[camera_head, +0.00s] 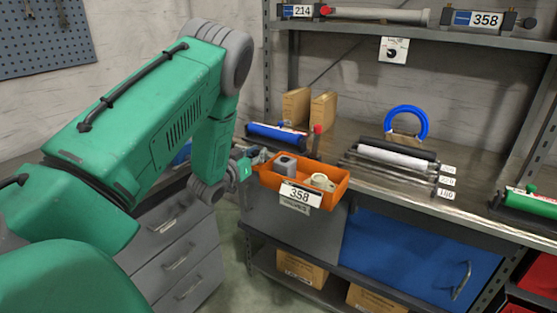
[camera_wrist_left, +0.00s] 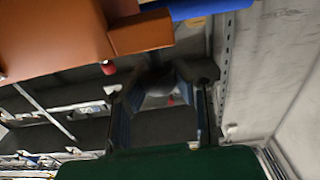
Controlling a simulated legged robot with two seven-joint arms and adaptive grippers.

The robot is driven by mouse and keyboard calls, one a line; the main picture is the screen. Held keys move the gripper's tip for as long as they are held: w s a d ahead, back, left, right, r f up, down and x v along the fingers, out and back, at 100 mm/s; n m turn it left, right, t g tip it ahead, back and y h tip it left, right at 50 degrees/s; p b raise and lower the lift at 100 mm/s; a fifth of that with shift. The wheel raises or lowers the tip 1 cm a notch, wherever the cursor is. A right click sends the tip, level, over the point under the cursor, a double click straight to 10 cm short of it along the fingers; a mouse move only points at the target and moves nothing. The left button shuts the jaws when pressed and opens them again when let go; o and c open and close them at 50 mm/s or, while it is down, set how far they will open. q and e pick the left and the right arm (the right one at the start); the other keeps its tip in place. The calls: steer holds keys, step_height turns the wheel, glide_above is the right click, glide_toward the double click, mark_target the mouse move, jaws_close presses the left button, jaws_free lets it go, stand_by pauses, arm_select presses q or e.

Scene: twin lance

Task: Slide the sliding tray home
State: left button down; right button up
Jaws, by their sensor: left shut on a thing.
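The sliding tray is the orange open tray (camera_head: 335,192) with a 358 label on its front. It sits at the front edge of the workbench and holds a grey block and a pale ring-like part. My left gripper (camera_head: 256,158) is at the tray's left end, shut on it; the exact grip spot is hard to see. My right gripper is not in view.
A blue cylinder (camera_head: 277,135) and cardboard pieces (camera_head: 323,112) stand behind the tray. Rods in a rack (camera_head: 392,160) and a blue ring (camera_head: 407,119) are to its right. A blue cabinet door (camera_head: 415,258) and grey drawers (camera_head: 170,255) are below.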

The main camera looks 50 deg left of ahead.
arm_select(q)
steer(key=s+a, duration=0.4)
steer(key=a, duration=1.2)
steer(key=shift+s+a+f+b, duration=0.15)
steer(key=shift+s+f+b, duration=0.05)
steer(key=shift+f+b, duration=0.1)
steer(key=shift+a, duration=0.15)
steer(key=c, duration=1.3)
jaws_free()
steer(key=shift+s, duration=0.1)
steer(key=shift+o, duration=0.2)
steer(key=shift+a, duration=0.2)
steer(key=v, duration=1.1)
steer(key=shift+s, duration=0.4)
